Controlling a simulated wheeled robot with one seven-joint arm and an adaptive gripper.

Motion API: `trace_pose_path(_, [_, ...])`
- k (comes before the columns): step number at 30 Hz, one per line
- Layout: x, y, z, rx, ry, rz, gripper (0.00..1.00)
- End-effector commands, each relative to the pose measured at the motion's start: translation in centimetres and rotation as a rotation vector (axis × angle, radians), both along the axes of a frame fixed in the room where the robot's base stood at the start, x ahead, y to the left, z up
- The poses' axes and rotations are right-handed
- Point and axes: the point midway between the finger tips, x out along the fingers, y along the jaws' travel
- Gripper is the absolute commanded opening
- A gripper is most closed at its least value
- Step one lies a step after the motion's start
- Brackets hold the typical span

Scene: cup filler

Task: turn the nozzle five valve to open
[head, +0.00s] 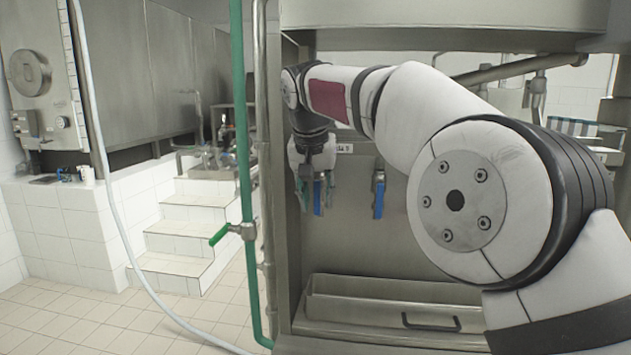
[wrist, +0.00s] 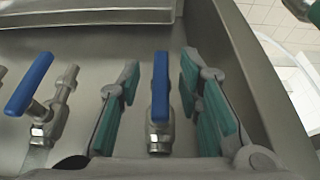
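A blue-handled valve (wrist: 160,88) is on the steel panel, its lever lined up with its metal body in the wrist view. My gripper (wrist: 160,108) is open, with one teal-padded finger on each side of this lever and visible gaps to it. In the head view my gripper (head: 318,188) is at the panel's left side, and a little of the same blue lever (head: 317,199) shows between the fingers. The valve's number cannot be read; a white label (head: 344,148) above is partly hidden by my arm.
A second blue-handled valve (head: 378,192) is to the right, and it also shows at the left of the wrist view (wrist: 30,84). A steel frame post (head: 280,180) stands close on the left. A steel trough (head: 390,302) is below. A green pipe (head: 243,150) runs outside the post.

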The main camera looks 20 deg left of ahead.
Motion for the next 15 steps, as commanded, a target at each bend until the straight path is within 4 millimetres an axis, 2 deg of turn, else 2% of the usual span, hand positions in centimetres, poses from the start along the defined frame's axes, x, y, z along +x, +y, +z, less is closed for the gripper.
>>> trace_pose_path(12, [-2.9,-0.4,7.3,0.003,-0.003,0.001,0.33])
trace_pose_path(15, [-3.3,-0.6,8.4,0.001,-0.002,-0.001,0.33])
